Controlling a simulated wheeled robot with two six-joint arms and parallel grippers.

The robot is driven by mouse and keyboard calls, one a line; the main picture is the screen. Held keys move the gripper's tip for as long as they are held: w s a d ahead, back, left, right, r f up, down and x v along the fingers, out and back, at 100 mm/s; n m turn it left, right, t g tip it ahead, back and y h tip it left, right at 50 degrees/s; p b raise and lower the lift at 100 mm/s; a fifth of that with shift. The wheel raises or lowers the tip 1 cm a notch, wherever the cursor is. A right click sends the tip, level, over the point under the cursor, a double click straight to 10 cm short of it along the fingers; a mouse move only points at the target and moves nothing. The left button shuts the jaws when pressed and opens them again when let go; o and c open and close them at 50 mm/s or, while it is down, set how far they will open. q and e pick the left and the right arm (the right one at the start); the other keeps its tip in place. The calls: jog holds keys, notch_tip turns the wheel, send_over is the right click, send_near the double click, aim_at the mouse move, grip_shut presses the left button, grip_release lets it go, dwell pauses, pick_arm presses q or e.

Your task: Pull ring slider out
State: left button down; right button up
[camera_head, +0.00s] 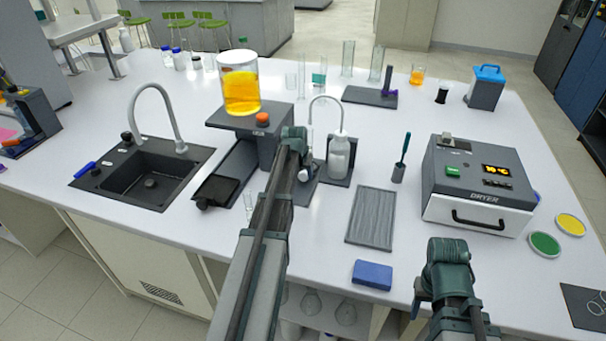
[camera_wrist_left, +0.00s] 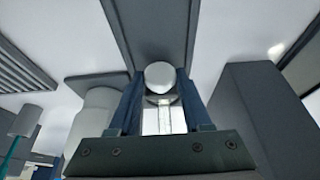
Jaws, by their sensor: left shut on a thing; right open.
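My left gripper (camera_wrist_left: 160,105) is shut on a round pale knob (camera_wrist_left: 160,76) with a light stem, which sits between its two blue fingers in the left wrist view. A dark grey bar or plate (camera_wrist_left: 150,25) lies behind the knob. I take the knob for the ring slider's handle. In the head view my left arm reaches to the right side of the dark rig (camera_head: 268,147), and its wrist hides most of the slider. My right gripper (camera_head: 447,255) is open and empty over the front right of the table; its fingertips are hardly visible.
A beaker of orange liquid (camera_head: 240,88) stands on the rig's top plate. A grey ribbed mat (camera_head: 373,218), blue block (camera_head: 372,275) and dryer (camera_head: 478,180) are further right. The sink (camera_head: 150,180) is left.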

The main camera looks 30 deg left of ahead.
dwell(0.4)
pick_arm(q)
jog(key=s+d, duration=0.1)
jog(key=s, duration=0.3)
jog(key=s+d, duration=0.1)
jog(key=s, duration=0.3)
jog(key=s+d, duration=0.1)
jog(key=s, duration=0.3)
jog(key=shift+s, duration=0.15)
jog(key=shift+c, duration=1.8)
grip_release()
jog(key=p+v, duration=1.2)
jog(key=v, duration=0.1)
jog(key=shift+s+r+p, duration=0.15)
jog(key=shift+r+p, duration=0.15)
jog(key=shift+p, duration=0.05)
